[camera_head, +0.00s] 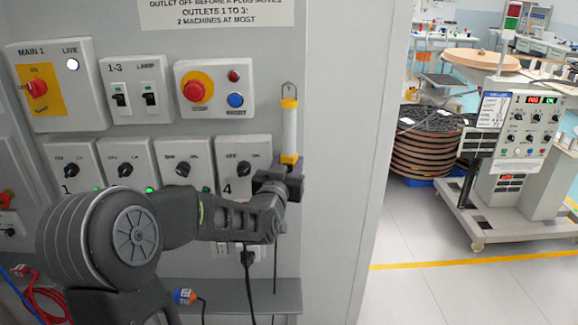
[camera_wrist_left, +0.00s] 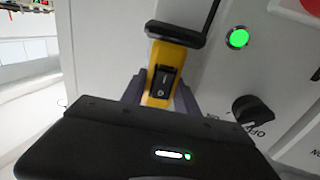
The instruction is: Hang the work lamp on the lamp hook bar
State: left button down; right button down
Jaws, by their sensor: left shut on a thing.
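The work lamp (camera_head: 289,128) is a white tube with yellow ends and a thin metal hook at its top. It stands upright in front of the right part of the grey panel. My left gripper (camera_head: 287,178) is shut on its lower yellow end. In the left wrist view, the yellow handle (camera_wrist_left: 161,86) with a black rocker switch sits between the dark fingers (camera_wrist_left: 158,92). I cannot make out the lamp hook bar apart from the metal hook, nor tell whether this hook touches anything. My right gripper is not in view.
Switch boxes with knobs and a red stop button (camera_head: 194,91) cover the panel left of the lamp. A grey ledge (camera_head: 228,293) with cables lies below. To the right are open floor, a wheeled machine (camera_head: 515,150) and a stack of reels (camera_head: 425,150).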

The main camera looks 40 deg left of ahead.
pick_arm(q)
jog(key=shift+r, duration=0.1)
dwell(0.3)
jog(key=c, duration=0.8)
grip_release()
jog(key=shift+c, duration=0.2)
jog(key=shift+s, duration=0.1)
jog(key=shift+s, duration=0.1)
jog(key=shift+s+d+f, duration=0.15)
jog(key=shift+s+f, duration=0.05)
jog(key=shift+s, duration=0.05)
jog(key=b+v, duration=0.2)
jog(key=v, duration=0.5)
jog(key=shift+d+r, duration=0.1)
jog(key=shift+r, duration=0.1)
